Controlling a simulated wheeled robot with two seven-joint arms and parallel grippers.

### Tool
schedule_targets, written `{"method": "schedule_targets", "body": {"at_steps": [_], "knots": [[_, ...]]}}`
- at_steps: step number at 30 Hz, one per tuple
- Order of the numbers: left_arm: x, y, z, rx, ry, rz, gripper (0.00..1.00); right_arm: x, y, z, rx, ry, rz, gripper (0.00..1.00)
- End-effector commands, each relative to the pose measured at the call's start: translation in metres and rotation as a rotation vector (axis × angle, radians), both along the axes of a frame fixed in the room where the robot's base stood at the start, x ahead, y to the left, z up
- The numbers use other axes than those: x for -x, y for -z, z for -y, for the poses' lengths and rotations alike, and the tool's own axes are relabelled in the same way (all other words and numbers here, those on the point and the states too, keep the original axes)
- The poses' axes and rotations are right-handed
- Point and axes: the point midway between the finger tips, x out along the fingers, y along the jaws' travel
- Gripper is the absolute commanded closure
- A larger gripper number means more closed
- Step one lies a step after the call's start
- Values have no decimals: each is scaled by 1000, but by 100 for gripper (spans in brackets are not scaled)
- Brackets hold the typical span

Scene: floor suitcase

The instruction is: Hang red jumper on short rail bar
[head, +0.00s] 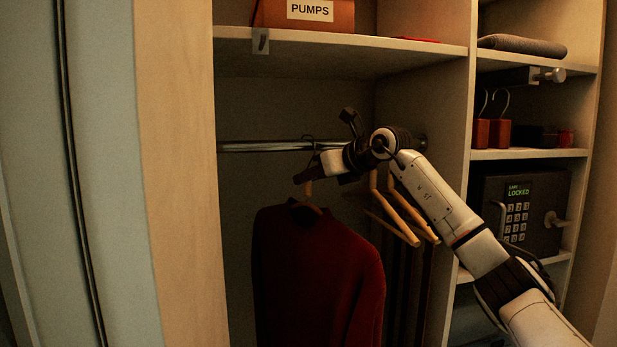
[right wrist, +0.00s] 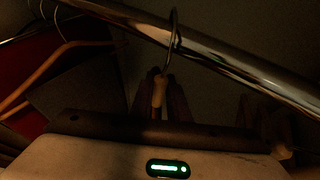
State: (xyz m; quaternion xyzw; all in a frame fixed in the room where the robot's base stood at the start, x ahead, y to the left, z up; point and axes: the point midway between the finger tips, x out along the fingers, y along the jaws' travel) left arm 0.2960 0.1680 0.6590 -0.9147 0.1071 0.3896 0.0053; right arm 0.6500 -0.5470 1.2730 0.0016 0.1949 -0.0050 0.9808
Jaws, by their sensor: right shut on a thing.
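The dark red jumper (head: 318,265) hangs upright on a wooden hanger (head: 308,205) below the chrome rail bar (head: 255,147). My right gripper (head: 305,182) is shut on the hanger's neck, just below its hook. In the right wrist view, my right gripper (right wrist: 160,100) grips the wooden neck (right wrist: 159,90), and the metal hook (right wrist: 174,35) rises across the rail (right wrist: 235,60). The hook's curved top shows at the rail; whether it bears on the rail I cannot tell. My left gripper is not in view.
Several empty wooden hangers (head: 405,222) hang to the right, behind my right arm. A shelf (head: 340,40) with a box labelled PUMPS (head: 311,11) is above the rail. A safe (head: 520,212) sits in the right-hand compartment. The rail's left stretch is clear.

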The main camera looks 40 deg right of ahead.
Motion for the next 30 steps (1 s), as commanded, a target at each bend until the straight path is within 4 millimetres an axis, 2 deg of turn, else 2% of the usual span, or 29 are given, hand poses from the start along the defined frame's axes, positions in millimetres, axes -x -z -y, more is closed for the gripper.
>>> {"method": "schedule_targets", "body": {"at_steps": [24,25,28,30], "knots": [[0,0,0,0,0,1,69,0,5,0,0,-1,2,100],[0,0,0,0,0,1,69,0,5,0,1,-1,2,80],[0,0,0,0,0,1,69,0,5,0,1,-1,1,63],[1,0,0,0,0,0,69,0,5,0,0,0,1,63]]}}
